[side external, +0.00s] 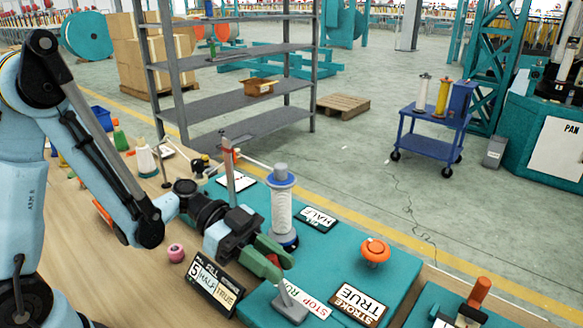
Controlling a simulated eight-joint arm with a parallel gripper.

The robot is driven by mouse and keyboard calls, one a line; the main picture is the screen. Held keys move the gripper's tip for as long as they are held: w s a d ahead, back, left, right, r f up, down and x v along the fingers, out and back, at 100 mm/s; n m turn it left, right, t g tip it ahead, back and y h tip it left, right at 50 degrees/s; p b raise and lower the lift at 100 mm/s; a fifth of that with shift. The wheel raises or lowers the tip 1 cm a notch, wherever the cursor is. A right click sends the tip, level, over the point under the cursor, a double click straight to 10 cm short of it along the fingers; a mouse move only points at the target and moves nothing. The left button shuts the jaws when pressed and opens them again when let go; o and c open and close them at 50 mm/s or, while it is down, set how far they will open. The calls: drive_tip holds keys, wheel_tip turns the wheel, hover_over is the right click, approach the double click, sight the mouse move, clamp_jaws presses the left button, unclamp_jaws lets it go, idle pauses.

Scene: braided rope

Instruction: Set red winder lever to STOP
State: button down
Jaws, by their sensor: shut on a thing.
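The winder lever has a grey base (290,307) on the teal panel, beside a white label (304,298) on which STOP and part of RUN can be read. Its shaft leans up and to the left in the picture. The lever's red grip (272,260) shows between the green fingers of my gripper (276,257). My gripper is shut on that grip, and the fingers hide part of it and the upper shaft. I cannot tell exactly which marking the lever lines up with.
A white spool with blue flanges (282,213) stands just behind my gripper. A black sign (214,285) and a pink object (176,253) are left. A HALF plate (317,219) lies behind.

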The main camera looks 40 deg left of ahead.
drive_tip(key=c, duration=1)
unclamp_jaws()
drive_tip(key=shift+a, duration=0.2)
drive_tip(key=v, duration=1.2)
drive_tip(key=shift+d, duration=0.1)
drive_tip(key=a+n+t+y, duration=0.1)
drive_tip(key=n+y, duration=0.3)
drive_tip(key=n, duration=0.1)
drive_tip(key=n+t+y, duration=0.2)
drive_tip(key=n+y, duration=0.3)
drive_tip(key=a+n+t+y, duration=0.1)
drive_tip(key=n+y, duration=0.4)
drive_tip(key=shift+a+r+t, duration=0.15)
drive_tip(key=shift+a+t, duration=0.25)
